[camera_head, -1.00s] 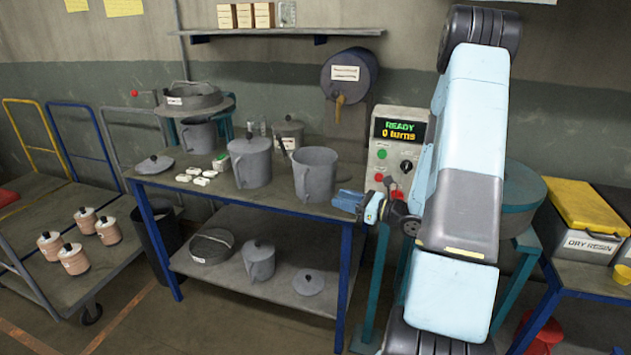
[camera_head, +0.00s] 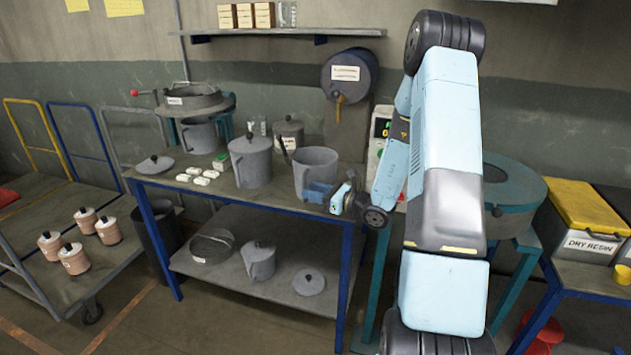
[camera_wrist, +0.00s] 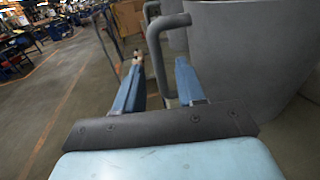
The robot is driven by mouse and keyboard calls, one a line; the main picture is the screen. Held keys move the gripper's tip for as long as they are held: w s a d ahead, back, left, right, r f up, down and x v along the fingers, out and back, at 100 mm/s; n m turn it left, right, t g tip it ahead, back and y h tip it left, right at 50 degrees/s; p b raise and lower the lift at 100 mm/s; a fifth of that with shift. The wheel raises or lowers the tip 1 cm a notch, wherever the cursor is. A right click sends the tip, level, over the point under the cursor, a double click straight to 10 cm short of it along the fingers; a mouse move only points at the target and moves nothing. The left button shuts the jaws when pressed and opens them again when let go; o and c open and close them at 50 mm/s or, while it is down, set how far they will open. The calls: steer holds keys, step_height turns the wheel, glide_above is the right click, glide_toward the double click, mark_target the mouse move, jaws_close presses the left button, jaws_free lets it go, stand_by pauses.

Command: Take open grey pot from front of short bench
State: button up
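The open grey pot (camera_head: 315,160) stands upright at the front right of the short bench (camera_head: 270,192), without a lid. It fills the right of the wrist view (camera_wrist: 250,50), with its curved handle (camera_wrist: 156,52) facing me. My gripper (camera_head: 316,193) is at the front of this pot, partly covering its lower side. In the wrist view, my two blue fingers (camera_wrist: 160,82) are apart, with the handle between them. Gaps show beside the handle, so the fingers look open. Whether either finger touches the handle is hard to tell.
White blocks (camera_head: 198,176) and a loose lid (camera_head: 155,164) lie further left. A control box (camera_head: 381,135) stands close on the right, partly behind my arm.

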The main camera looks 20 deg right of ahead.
mark_target(304, 200)
steer(key=x, duration=0.3)
steer(key=shift+w+a, duration=0.15)
steer(key=shift+a, duration=0.15)
steer(key=shift+c, duration=0.2)
jaws_close()
